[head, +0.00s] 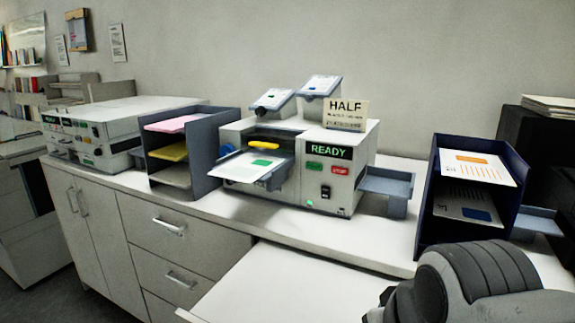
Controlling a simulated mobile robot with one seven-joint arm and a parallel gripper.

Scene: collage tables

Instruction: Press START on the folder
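The folder (284,192) is a white and grey machine standing on the counter in the middle of the head view. Its display (328,150) reads READY in green. Below the display are a green button (315,166), whose lettering is too small to read surely, and a red button (340,170) to its right. A black switch (326,192) sits lower on the same face. A sheet with a green patch (262,162) lies on the folder's left feed tray. My gripper is not in view; only part of my arm shows at the lower right.
A sign reading HALF (345,113) stands on the folder. An empty grey tray (386,186) juts from its right side. A grey sorter (212,150) with coloured paper stands left, a dark blue rack (428,218) right. The counter front (290,226) is clear.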

